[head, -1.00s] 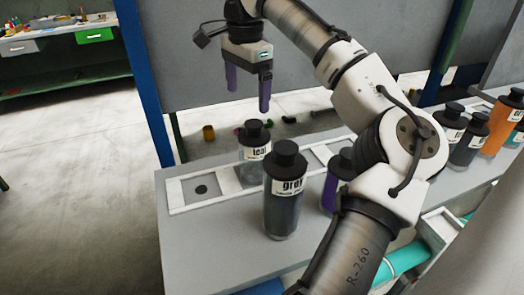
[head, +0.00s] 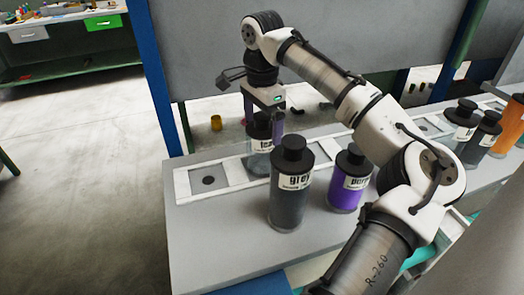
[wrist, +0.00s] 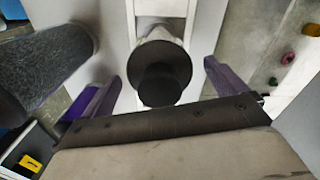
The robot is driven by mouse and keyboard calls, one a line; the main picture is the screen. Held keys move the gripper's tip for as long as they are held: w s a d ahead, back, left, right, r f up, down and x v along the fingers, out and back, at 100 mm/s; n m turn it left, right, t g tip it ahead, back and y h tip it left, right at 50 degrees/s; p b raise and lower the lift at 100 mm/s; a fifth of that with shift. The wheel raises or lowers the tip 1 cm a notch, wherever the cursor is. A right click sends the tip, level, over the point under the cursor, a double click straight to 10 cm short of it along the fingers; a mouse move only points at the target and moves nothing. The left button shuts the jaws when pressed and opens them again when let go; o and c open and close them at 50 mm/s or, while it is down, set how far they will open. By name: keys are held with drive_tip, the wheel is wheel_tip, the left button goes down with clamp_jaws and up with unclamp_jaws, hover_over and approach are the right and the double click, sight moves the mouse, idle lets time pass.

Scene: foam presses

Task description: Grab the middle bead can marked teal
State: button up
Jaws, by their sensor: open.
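The teal can (head: 259,162) is clear-sided with a black cap and stands upright in the white slotted rack on the bench. Its label is partly covered in the head view. My gripper (head: 264,135) is open and points down over this can, with its purple fingers on either side of the cap. In the wrist view the can's black cap (wrist: 160,84) lies between the two open fingers, with a gap on each side. I cannot tell how far down the can the fingertips reach.
A grey-labelled can (head: 290,190) stands on the bench in front of the teal can, with a purple can (head: 348,180) to its right. An empty rack slot (head: 209,181) lies to the left. More cans, including an orange one (head: 510,125), stand at the far right.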

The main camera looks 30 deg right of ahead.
drive_tip(key=shift+f, duration=1.45)
drive_tip(key=shift+c, duration=0.5)
drive_tip(key=c, duration=1.7)
drive_tip(key=shift+r+p, duration=0.1)
drive_tip(key=shift+p, duration=0.2)
